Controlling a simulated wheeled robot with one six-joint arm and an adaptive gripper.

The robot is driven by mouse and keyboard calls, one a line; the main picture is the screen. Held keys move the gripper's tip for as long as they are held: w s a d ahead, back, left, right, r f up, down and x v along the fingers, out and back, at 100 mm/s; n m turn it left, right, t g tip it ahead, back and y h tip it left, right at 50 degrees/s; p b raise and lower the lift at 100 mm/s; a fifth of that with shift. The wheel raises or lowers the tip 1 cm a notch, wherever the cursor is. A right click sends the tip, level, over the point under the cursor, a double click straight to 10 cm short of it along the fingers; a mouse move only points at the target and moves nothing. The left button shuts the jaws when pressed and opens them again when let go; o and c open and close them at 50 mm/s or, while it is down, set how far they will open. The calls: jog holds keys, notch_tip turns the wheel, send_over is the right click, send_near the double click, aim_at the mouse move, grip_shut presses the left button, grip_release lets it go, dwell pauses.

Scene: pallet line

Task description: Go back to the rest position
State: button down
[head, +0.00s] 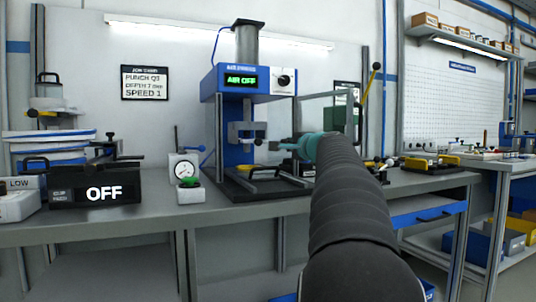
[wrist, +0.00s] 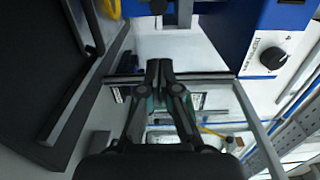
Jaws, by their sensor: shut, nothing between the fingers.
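My gripper (wrist: 159,70) is shut, with its two dark fingers together and nothing visible between them in the wrist view. In the head view my gripper (head: 284,146) is at the end of my dark sleeved arm, past a teal band, at the right side of the blue air press (head: 218,128). The press's display reads AIR OFF. Part of the press and its dial also show at the top right of the wrist view (wrist: 272,58). My arm hides part of the bench behind it.
The grey bench (head: 150,222) carries a box reading OFF (head: 95,190), a dial gauge (head: 186,170) with a green button and a black tray (head: 262,184) under the press. A grey frame (wrist: 250,115) stands close to my gripper. A second bench is at right.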

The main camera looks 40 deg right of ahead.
jog(key=shift+a, duration=0.15)
jog(key=a+f+n+g+y+p, duration=0.1)
jog(key=a+f+n, duration=0.1)
jog(key=a, duration=0.4)
jog(key=s+a+f+n+g+y+p, duration=0.1)
jog(key=a+n, duration=0.1)
jog(key=a, duration=0.4)
jog(key=a+f+n+g+y+p, duration=0.1)
jog(key=a+f+n+y, duration=0.1)
jog(key=a, duration=0.4)
jog(key=shift+s+f, duration=0.3)
jog(key=s+a+f+n+g+y+p, duration=0.1)
jog(key=s+a+f+n+g, duration=0.1)
jog(key=s+a+f+n, duration=0.3)
jog(key=s+a+f+g+y+p, duration=0.1)
jog(key=s+a+f, duration=0.15)
jog(key=a, duration=0.55)
jog(key=s+a+f+n+g+h+p, duration=0.1)
jog(key=s+a+f+n+g+p, duration=0.1)
jog(key=s+f, duration=0.6)
jog(key=s+a+f+n+g+h+p, duration=0.1)
jog(key=s+a+f+n+g, duration=0.3)
jog(key=s+f, duration=0.5)
jog(key=s+a+n+p, duration=0.1)
jog(key=s+a+n, duration=0.1)
jog(key=s+n, duration=0.1)
jog(key=shift+s+f+n, duration=0.3)
jog(key=shift+s, duration=0.55)
jog(key=shift+a, duration=0.25)
